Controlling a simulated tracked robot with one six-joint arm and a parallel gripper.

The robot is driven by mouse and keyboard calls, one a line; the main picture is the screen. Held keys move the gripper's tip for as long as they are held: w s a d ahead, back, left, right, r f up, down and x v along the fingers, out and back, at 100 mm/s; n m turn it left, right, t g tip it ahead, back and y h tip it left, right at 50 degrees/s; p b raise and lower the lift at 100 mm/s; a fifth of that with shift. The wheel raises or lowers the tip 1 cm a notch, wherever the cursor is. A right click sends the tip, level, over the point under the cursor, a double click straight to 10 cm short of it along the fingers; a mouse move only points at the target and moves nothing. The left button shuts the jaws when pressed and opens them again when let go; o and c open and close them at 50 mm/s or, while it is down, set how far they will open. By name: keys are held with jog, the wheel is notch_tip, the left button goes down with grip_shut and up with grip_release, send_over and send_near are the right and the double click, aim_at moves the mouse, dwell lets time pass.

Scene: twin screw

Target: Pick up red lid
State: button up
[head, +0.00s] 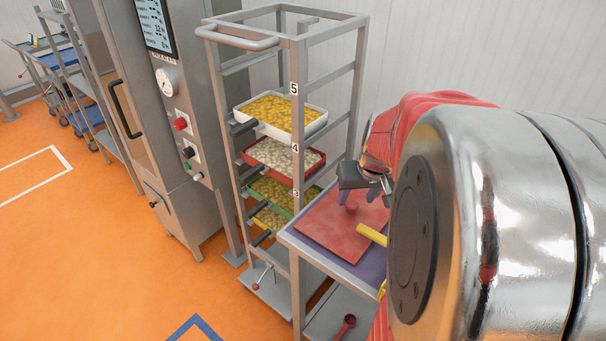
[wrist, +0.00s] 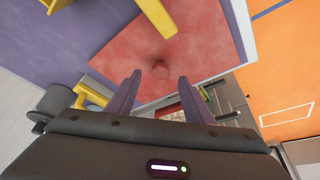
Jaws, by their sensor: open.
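In the head view my gripper (head: 368,190) is over the lid, partly hidden by my arm.
A metal rack (head: 300,80) with several trays of food stands left of the cart, beside a steel cabinet (head: 180,100). A yellow bar (head: 372,235) is at the lid's right side. A red scoop-like item (head: 346,325) is low on the cart. The orange floor at left is clear.

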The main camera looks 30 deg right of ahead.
aim_at(353, 204)
jog(key=shift+x, duration=2.05)
jog(key=shift+c, duration=0.4)
grip_shut()
